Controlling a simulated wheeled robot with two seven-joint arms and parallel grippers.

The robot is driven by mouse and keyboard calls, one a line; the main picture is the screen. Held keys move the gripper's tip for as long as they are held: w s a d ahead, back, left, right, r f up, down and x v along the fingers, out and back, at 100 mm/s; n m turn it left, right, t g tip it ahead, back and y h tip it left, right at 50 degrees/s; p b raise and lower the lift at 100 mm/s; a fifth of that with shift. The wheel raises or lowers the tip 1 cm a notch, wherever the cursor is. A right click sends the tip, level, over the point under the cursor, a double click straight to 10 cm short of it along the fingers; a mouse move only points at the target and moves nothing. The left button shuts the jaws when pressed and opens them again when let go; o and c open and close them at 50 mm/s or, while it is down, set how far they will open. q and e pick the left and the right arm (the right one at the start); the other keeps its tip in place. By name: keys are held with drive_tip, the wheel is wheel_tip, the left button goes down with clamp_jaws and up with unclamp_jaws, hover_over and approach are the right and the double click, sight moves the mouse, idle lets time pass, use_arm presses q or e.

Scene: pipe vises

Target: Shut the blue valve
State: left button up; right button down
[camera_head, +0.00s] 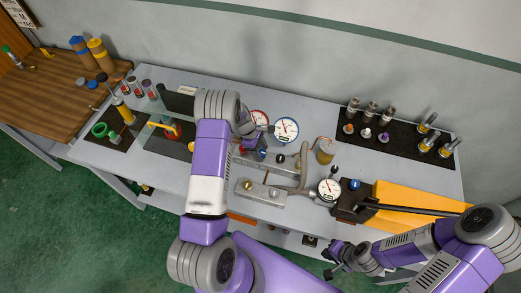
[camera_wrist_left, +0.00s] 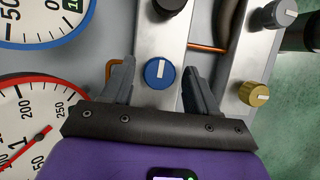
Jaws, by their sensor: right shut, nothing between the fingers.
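The blue valve is a round blue knob (camera_wrist_left: 160,73) with a white bar, on a silver block (camera_wrist_left: 165,35) in the left wrist view. Its white bar stands nearly upright in that view, roughly along the block. My left gripper (camera_wrist_left: 158,78) is open, with one finger on each side of the knob and a visible gap on both sides. In the head view my left gripper (camera_head: 252,146) is over the gauge area, and the forearm hides part of it. My right gripper (camera_head: 333,262) is shut and empty in front of the table.
A grey knob (camera_wrist_left: 286,12) and a brass knob (camera_wrist_left: 254,93) sit on a neighbouring block. A red-rimmed gauge (camera_wrist_left: 25,125) and a blue-rimmed gauge (camera_wrist_left: 45,18) lie close by. A yellow piece (camera_head: 400,197) with a black bar is at the table's right.

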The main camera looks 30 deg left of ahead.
use_arm(q)
drive_tip(key=c, duration=0.9)
